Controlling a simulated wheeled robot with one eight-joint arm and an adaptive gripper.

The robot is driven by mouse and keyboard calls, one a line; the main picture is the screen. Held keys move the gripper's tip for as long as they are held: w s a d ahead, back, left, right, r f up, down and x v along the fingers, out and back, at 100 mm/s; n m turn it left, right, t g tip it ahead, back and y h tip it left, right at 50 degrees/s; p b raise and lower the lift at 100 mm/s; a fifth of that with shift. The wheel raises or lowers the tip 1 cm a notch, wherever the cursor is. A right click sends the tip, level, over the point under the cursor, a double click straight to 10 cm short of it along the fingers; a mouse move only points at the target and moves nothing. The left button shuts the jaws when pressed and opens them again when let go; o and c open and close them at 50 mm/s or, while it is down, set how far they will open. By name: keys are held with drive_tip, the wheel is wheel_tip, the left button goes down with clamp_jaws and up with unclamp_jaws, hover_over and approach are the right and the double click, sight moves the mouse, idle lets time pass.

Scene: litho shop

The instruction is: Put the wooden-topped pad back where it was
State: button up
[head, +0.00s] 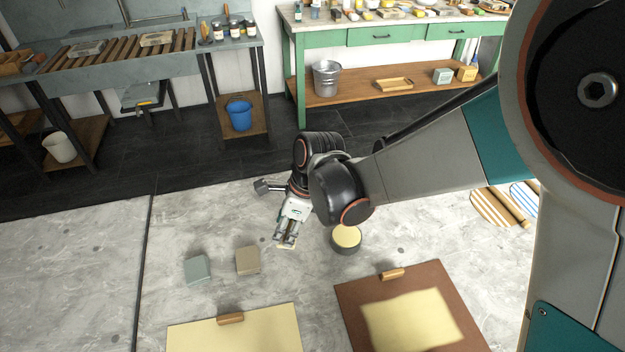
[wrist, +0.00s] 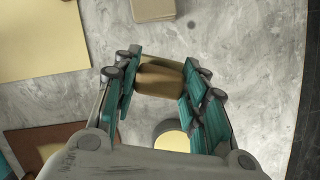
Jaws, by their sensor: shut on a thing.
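My gripper (head: 286,238) is over the grey stone-like worktop, between the beige block and a round dark tin. In the wrist view my gripper (wrist: 158,88) has its teal fingers on both sides of a brown wooden-topped piece, which I take as the pad (wrist: 160,76). In the head view only a pale sliver of the pad (head: 286,245) shows under the fingertips. Its underside is hidden, and I cannot tell whether it touches the worktop. The round tin (head: 346,239) with a pale yellow inside stands just right of the gripper; it also shows in the wrist view (wrist: 172,140).
A beige block (head: 248,260) and a grey-green block (head: 198,269) stand left. In front lie a yellow sheet (head: 240,338) and a brown board (head: 350,300) with a yellow patch, each with a wooden piece. Striped items (head: 492,208) lie right. Worktop (head: 215,215) behind the blocks is clear.

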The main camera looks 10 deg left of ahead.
wheel_tip(320, 180, down, 9)
drive_tip(key=b, duration=0.3)
drive_tip(key=shift+f, duration=0.2)
drive_tip(key=shift+f, duration=0.2)
drive_tip(key=o, duration=1)
drive_tip(key=shift+r, duration=0.1)
drive_tip(key=p+v, duration=0.4)
drive_tip(key=v, duration=0.8)
drive_tip(key=shift+r, duration=0.1)
